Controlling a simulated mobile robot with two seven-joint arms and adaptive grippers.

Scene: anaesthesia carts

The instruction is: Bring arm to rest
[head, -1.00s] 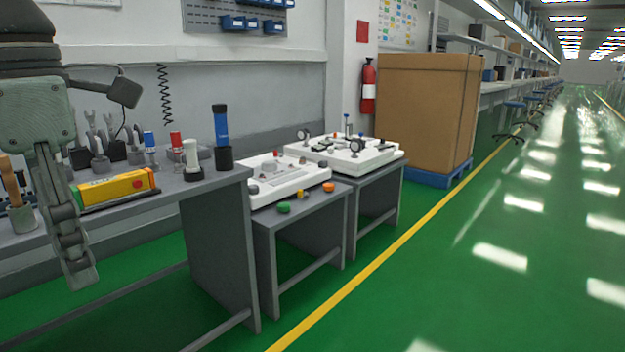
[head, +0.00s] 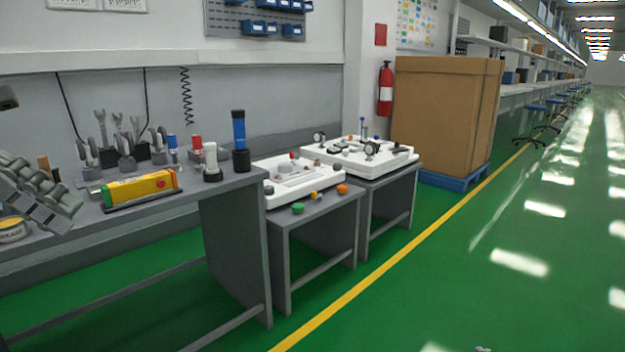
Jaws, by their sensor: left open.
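My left gripper (head: 62,212) shows at the left edge of the head view, tilted down to the right. It is open, with nothing seen between its fingers. It appears in front of the left end of the grey workbench (head: 235,184), and I cannot tell its exact height above the top. A small grey sliver at the bottom edge may be the tip of my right gripper (head: 482,349); its jaws are hidden.
Lower tables with white panels (head: 365,158) and a large carton (head: 445,115) stand beyond. Green floor at right is clear.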

